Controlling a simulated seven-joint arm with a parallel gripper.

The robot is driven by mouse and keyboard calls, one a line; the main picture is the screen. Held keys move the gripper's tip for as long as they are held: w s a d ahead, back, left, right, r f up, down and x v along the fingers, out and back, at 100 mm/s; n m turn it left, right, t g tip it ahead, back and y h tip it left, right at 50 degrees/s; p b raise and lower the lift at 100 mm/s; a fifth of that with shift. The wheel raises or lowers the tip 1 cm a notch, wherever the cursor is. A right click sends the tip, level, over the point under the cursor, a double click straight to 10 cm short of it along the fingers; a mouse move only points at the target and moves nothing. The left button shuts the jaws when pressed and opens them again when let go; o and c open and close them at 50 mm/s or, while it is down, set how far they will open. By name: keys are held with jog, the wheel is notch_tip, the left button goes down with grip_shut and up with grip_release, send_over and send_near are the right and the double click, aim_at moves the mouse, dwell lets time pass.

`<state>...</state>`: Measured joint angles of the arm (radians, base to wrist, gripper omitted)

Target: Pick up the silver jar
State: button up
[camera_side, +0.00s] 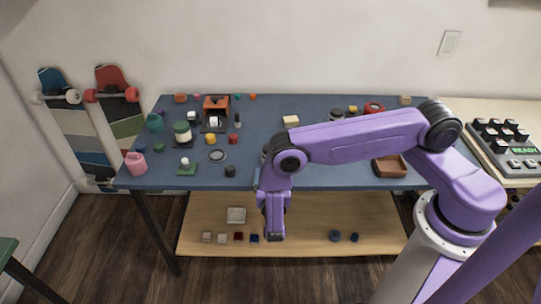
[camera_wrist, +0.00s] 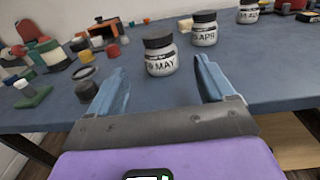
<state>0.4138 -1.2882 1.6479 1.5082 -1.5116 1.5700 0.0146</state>
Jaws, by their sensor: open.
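In the wrist view, three silver-white jars with dark lids stand upright on the blue table, in a row running back to the right. The nearest jar (camera_wrist: 161,65) reads MAY, the middle jar (camera_wrist: 204,36) reads APR, and a third (camera_wrist: 248,14) is at the top edge. My gripper (camera_wrist: 161,72) is open and empty, its blue fingers framing the MAY jar from the near side without visible contact. In the side view my gripper (camera_side: 274,222) hangs at the table's front edge. My arm hides most of the jars there; one dark lid (camera_side: 337,113) shows behind it.
Left of the jars, the table (camera_side: 262,120) holds many small items, including an orange machine (camera_side: 216,103), a green-white jar (camera_side: 182,131) and a pink can (camera_side: 136,163). A brown tray (camera_side: 390,167) lies at right. A lower shelf (camera_side: 310,215) sits below.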

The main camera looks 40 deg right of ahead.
jog(key=x, duration=0.6)
jog(key=shift+d, duration=0.1)
jog(key=shift+r+x, duration=0.15)
jog(key=shift+x, duration=1.2)
jog(key=shift+r+x, duration=0.15)
jog(key=shift+x, duration=1.25)
jog(key=c, duration=1.2)
